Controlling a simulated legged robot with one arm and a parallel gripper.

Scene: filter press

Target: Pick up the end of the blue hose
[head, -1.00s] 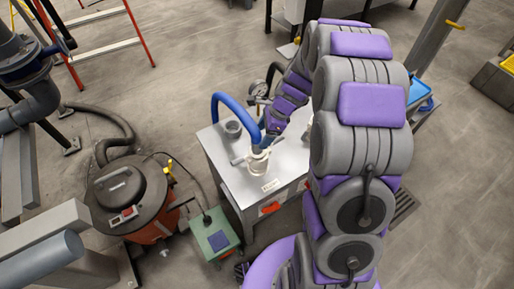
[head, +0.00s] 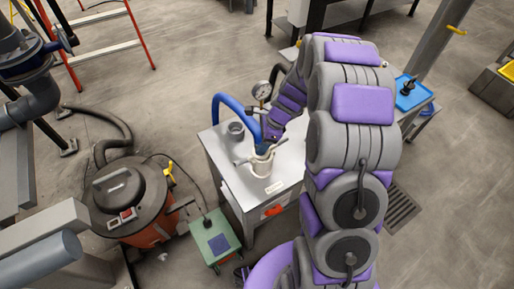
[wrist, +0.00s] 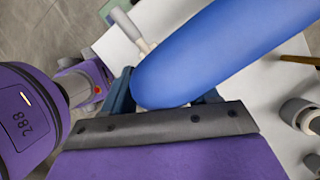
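The blue hose (head: 222,102) arches over the grey worktable, and its near end goes down toward a pale cup-like holder (head: 262,166). My gripper (head: 264,146) is at this end of the hose, just above the holder. In the wrist view, the blue hose (wrist: 215,55) comes down between the two dark blue fingers of my gripper (wrist: 168,98), one on each side. A small pale gap shows beside the right finger, and the fingers look spread. The hose's very tip and any finger contact are hidden.
The worktable (head: 225,165) also carries a grey cup (head: 236,130) and a pressure gauge (head: 262,91) stands behind. A drum vacuum (head: 130,200) and a green box (head: 215,238) stand on the floor at left. A blue tray (head: 411,94) is at right.

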